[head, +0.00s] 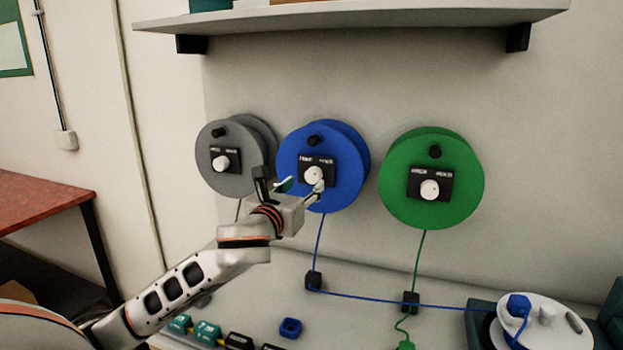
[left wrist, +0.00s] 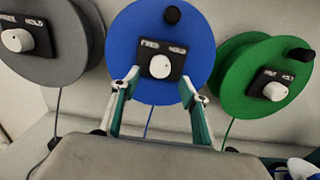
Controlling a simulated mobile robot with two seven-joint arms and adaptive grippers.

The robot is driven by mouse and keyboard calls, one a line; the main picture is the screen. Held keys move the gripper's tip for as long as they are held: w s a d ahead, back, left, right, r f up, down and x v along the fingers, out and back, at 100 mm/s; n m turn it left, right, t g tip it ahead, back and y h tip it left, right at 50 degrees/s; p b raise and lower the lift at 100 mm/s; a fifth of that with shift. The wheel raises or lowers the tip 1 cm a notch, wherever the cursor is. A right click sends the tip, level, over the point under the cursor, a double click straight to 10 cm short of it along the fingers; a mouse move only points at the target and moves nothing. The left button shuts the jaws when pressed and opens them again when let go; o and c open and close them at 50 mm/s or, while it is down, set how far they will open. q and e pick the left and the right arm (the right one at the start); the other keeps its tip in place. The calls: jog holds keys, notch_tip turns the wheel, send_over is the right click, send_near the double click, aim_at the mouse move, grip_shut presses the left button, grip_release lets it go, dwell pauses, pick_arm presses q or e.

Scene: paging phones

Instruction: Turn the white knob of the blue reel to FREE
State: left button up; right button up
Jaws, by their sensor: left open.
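The blue reel (head: 322,143) hangs on the wall between two other reels. Its white knob (head: 314,176) sits on a black plate (head: 327,163) with small lettering at its left and right. The knob and plate also show in the left wrist view (left wrist: 160,66); which word the knob points to is too small to tell. My left gripper (head: 301,186) is open in front of the lower part of the blue reel. In the left wrist view its fingers (left wrist: 160,84) stand apart, left and right of the knob and a little below it, with nothing between them. My right gripper is not in view.
A grey reel (head: 226,137) is at the left and a green reel (head: 434,193) at the right, each with its own white knob. A shelf (head: 360,17) juts out above. Blue and green cords run down to the bench. A white round device (head: 562,335) stands lower right.

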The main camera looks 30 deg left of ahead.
aim_at(312, 178)
pick_arm(q)
jog(key=x, duration=0.6)
jog(key=shift+f, duration=0.1)
jog(key=c, duration=1.1)
